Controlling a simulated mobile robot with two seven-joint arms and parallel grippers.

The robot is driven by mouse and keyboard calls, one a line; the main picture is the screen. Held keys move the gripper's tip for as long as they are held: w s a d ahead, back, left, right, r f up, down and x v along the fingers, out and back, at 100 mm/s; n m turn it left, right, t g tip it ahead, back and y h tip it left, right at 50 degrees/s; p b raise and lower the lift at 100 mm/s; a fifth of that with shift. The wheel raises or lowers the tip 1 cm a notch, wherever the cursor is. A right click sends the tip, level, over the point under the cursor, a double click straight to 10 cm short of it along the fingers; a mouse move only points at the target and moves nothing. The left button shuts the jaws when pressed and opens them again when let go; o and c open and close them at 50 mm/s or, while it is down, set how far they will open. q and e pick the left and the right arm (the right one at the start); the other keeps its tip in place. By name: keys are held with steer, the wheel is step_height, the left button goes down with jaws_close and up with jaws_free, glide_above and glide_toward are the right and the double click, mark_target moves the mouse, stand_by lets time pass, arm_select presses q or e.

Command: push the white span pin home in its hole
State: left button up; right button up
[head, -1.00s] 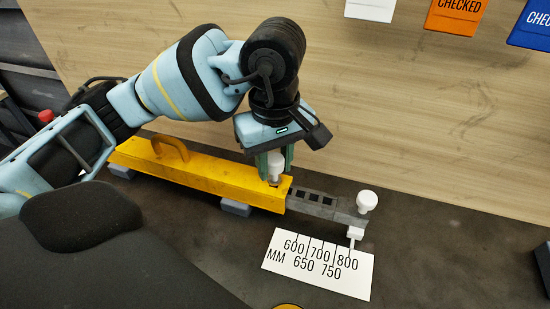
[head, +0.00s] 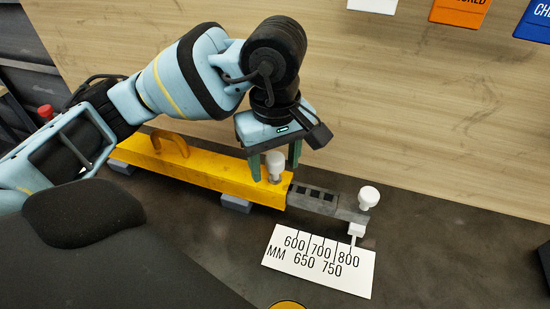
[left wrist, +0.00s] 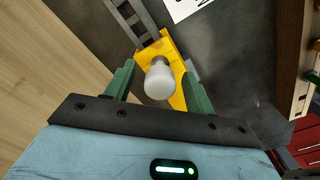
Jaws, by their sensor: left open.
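The white span pin (head: 275,166) stands upright at the right end of the yellow beam (head: 205,175), its lower end at the beam's top; how deep it sits I cannot tell. My left gripper (head: 279,165) is open, with its green fingers on either side of the pin and apart from it. In the left wrist view the pin's round white head (left wrist: 159,82) lies between the two spread fingers (left wrist: 158,85), with the yellow beam below it. My right gripper is not in view.
A grey slotted bar (head: 315,199) extends from the beam's right end, with a white knob (head: 368,198) at its tip. A white scale card marked 600 to 800 (head: 318,262) lies in front. A wooden panel (head: 420,110) stands behind.

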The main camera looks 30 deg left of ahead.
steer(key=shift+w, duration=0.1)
arm_select(q)
step_height(320, 180, up, 7)
steer(key=shift+p, duration=0.4)
steer(key=shift+r, duration=0.4)
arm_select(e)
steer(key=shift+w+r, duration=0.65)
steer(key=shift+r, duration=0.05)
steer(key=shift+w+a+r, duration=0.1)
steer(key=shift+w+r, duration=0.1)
